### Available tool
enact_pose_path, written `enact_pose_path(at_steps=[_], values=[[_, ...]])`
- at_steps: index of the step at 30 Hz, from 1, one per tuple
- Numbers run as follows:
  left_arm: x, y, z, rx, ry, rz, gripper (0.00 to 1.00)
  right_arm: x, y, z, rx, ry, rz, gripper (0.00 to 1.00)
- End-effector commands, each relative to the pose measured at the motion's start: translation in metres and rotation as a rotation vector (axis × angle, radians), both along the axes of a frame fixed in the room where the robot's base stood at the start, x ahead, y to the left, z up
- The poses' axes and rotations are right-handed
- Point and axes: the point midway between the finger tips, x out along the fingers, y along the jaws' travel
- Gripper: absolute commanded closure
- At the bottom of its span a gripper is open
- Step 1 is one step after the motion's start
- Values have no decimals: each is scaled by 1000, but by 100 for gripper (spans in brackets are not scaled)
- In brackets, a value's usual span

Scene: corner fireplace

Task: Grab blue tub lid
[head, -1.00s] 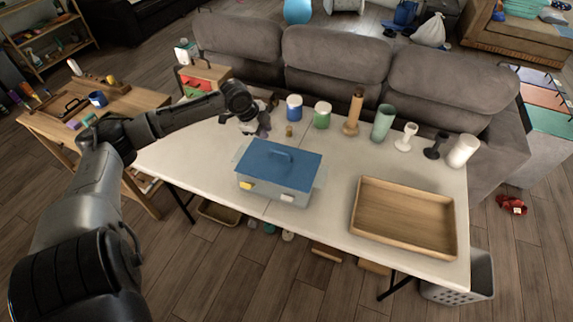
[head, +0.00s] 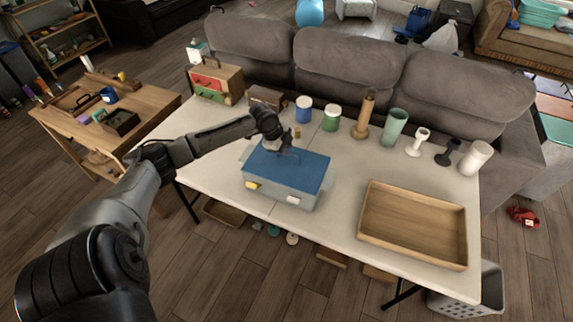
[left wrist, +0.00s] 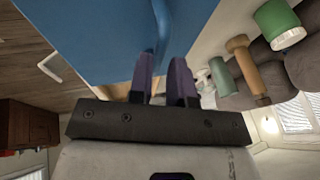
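The blue tub lid (head: 300,168) lies on a grey tub (head: 280,194) with a yellow latch and a white latch on its front. The tub stands on the white table. My left gripper (head: 283,152) is over the back left part of the lid, at its handle, which it partly hides. In the left wrist view the two purple fingers (left wrist: 162,80) are apart. The lid (left wrist: 90,30) and its raised blue handle (left wrist: 161,30) show just beyond the fingertips. I cannot tell whether the fingers touch the handle. My right gripper is not in view.
Behind the tub stand a blue-labelled jar (head: 304,109), a green-labelled jar (head: 331,117), a wooden pepper mill (head: 364,115) and a green cup (head: 394,127). An empty wooden tray (head: 412,225) lies at the right. The white table (head: 338,180) is bare between tub and tray.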

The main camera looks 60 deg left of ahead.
Motion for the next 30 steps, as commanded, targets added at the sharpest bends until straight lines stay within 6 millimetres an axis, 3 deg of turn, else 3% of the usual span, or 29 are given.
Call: enact_pose_path(at_steps=[3,9,17,24,30], values=[[6,-2,-18,-2,-1,1,82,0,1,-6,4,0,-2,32],[13,-3,-31,-1,-1,1,82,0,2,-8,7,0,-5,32],[13,-3,-33,1,-1,0,82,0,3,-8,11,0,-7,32],[13,-3,-33,0,0,0,100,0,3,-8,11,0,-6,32],[13,-3,-33,1,-1,0,100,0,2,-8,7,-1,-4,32]])
